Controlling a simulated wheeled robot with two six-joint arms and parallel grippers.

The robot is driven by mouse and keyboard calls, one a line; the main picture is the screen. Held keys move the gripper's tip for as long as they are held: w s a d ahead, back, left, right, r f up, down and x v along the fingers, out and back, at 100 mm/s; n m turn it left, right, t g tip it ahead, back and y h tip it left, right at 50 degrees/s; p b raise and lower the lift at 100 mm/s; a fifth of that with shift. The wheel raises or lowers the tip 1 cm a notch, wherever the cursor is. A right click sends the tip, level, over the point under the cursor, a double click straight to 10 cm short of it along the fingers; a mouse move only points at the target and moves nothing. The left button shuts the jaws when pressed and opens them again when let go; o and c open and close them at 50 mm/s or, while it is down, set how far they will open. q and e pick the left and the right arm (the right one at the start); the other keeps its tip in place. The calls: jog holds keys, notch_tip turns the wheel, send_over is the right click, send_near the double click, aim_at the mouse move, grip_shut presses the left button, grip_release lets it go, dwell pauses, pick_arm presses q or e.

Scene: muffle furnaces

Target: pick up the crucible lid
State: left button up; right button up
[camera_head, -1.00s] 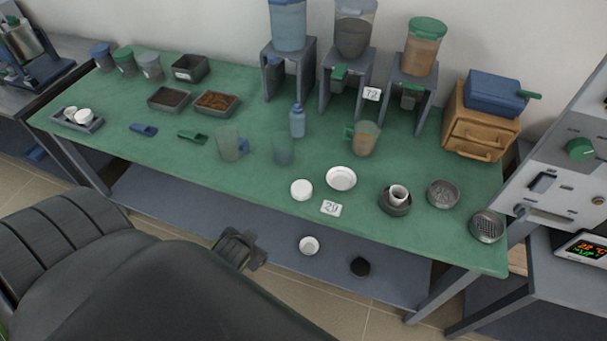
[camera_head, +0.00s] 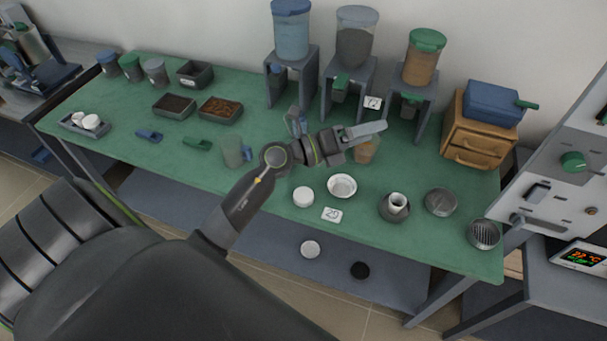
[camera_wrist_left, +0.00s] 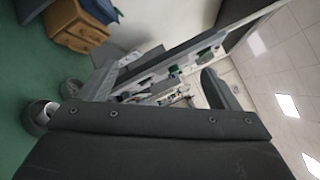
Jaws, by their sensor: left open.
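A small white round disc (camera_head: 303,196), which looks like the crucible lid, lies on the green table top near the front edge. A white shallow dish (camera_head: 342,185) stands just to its right. A small white crucible (camera_head: 397,201) stands in a dark round holder (camera_head: 394,212) further right. My left gripper (camera_head: 368,134) is open and empty, raised above the table beyond the disc and dish, pointing right. It is apart from the disc. Only one finger shows clearly. The left wrist view does not show the disc. My right gripper is not in view.
Dispensers (camera_head: 357,45) stand at the back, with a wooden drawer box (camera_head: 480,130) at the right. A number card (camera_head: 332,214) lies before the dish. Metal bowls (camera_head: 441,202) stand right of the crucible. The furnace panel (camera_head: 560,170) borders the right end.

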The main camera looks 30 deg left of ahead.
pick_arm(q)
notch_tip(320, 180, down, 8)
jog(key=w+m+g+y, duration=0.2)
jog(key=m+g, duration=0.3)
jog(key=g, duration=0.1)
jog(key=g+y, duration=0.9)
jog(key=y, duration=0.1)
send_over(303, 195)
notch_tip(303, 195, down, 5)
jog(key=shift+m, duration=0.3)
jog(key=f+b, duration=1.2)
jog(key=shift+w+f, duration=0.2)
jog(key=shift+w, duration=0.2)
jog(key=f+b, duration=0.2)
jog(key=f, duration=0.1)
jog(key=f+b, duration=0.1)
jog(key=b, duration=0.1)
jog(key=shift+s+f, duration=0.2)
jog(key=shift+s, duration=0.15)
jog(key=shift+f, duration=0.4)
jog(key=shift+r, duration=0.1)
jog(key=c, duration=1)
